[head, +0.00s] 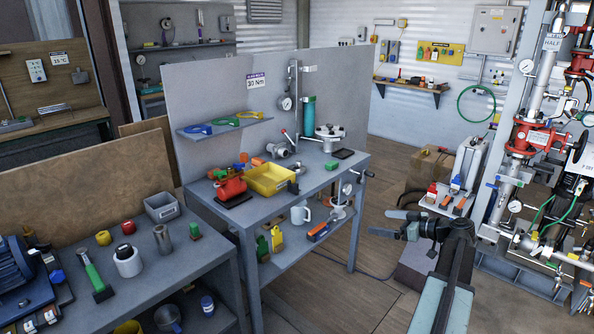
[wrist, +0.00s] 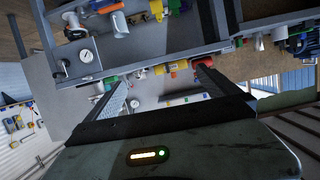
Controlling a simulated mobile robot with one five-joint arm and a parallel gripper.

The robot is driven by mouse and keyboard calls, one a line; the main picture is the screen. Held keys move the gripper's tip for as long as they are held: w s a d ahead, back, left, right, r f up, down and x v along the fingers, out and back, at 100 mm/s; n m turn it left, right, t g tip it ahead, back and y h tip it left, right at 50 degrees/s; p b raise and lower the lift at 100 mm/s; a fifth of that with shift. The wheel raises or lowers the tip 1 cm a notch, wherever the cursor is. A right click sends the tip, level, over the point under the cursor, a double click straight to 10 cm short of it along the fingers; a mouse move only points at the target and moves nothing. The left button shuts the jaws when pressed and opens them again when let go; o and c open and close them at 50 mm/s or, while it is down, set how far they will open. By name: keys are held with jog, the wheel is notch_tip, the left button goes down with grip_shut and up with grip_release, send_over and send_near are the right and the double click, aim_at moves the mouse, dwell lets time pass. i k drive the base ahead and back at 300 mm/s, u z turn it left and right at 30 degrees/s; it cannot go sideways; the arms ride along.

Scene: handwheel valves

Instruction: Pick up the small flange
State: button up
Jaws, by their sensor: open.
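I cannot pick out the small flange with certainty. A grey metal fitting with a round flanged end (head: 279,150) lies on the middle workbench, behind the yellow bin. A silver round-topped part (head: 329,131) stands at that bench's back right, near a green cylinder. My gripper (head: 390,224) is in the air right of this bench, apart from everything on it. The wrist view shows both fingers of my gripper (wrist: 160,85) spread wide, with nothing held between them; bench items show beyond them, turned over and small.
The middle workbench (head: 222,221) carries a yellow bin (head: 270,179) and a red part (head: 231,188). A white mug (head: 300,213) stands on its lower shelf. A crank handle (head: 363,174) juts from its right side. Red valves and piping (head: 527,140) stand at right. Floor (head: 375,290) is clear before my arm.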

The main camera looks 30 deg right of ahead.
aim_at(298, 168)
jog(key=u, duration=0.05)
jog(key=i, duration=1.5)
jog(key=z, duration=0.05)
